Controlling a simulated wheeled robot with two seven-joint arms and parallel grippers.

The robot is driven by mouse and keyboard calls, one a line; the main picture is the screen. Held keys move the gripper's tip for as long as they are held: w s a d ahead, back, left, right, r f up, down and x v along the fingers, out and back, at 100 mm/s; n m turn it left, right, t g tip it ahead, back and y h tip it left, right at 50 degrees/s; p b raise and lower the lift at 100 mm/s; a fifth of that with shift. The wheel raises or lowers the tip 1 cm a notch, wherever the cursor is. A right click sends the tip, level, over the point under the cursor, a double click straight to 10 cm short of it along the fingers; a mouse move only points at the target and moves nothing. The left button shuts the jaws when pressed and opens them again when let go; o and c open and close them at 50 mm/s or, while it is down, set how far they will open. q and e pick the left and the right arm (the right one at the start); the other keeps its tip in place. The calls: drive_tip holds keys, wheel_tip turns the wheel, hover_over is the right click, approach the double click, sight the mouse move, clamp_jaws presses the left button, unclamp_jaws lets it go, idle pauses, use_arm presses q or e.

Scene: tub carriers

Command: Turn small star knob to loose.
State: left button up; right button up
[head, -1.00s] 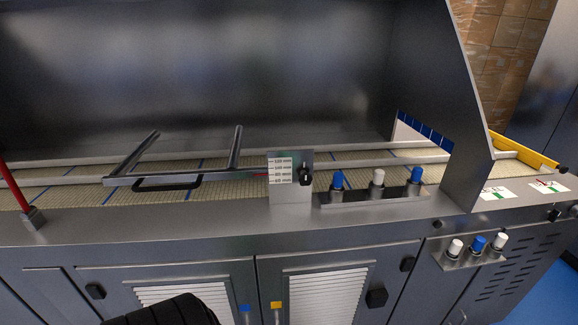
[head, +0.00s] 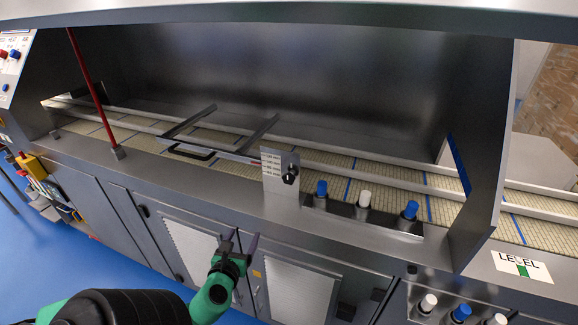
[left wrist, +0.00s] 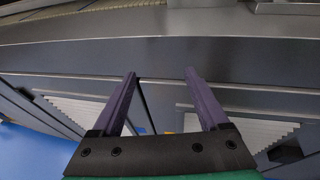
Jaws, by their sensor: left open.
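The small star knob (head: 290,177) is black and sits on the upright scale plate (head: 272,171) beside the conveyor. The plate carries a mm scale and stands at the front edge of the belt, below the metal guide frame. My left gripper (head: 240,243) is open and empty in front of the cabinet doors, lower and to the left of the knob and well apart from it. In the left wrist view its two purple fingers (left wrist: 160,75) stand wide apart, with only the machine's front beyond them. The knob does not show clearly there. My right gripper is not in view.
Blue and white knobs (head: 364,198) stand on a strip right of the plate, with more on the lower front (head: 461,312). A red post (head: 92,90) rises at left. A hood overhangs the belt (head: 330,181).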

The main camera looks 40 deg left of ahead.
sight(288, 180)
use_arm(q)
drive_tip(key=w+d+r+m+t+h, duration=0.2)
drive_tip(key=d+r+m+t, duration=0.5)
drive_tip(key=r, duration=0.6)
drive_tip(key=w+a, duration=0.1)
drive_tip(key=w, duration=0.3)
drive_tip(key=w+a+g+p, duration=0.1)
drive_tip(key=w, duration=0.4)
drive_tip(key=w+a+n+g, duration=0.1)
drive_tip(key=w+a, duration=0.1)
drive_tip(key=w, duration=0.2)
drive_tip(key=shift+w+f+p, duration=0.15)
drive_tip(key=shift+f+p, duration=0.1)
drive_tip(key=shift+p, duration=0.1)
drive_tip(key=shift+w, duration=0.25)
drive_tip(key=shift+s, duration=0.1)
clamp_jaws()
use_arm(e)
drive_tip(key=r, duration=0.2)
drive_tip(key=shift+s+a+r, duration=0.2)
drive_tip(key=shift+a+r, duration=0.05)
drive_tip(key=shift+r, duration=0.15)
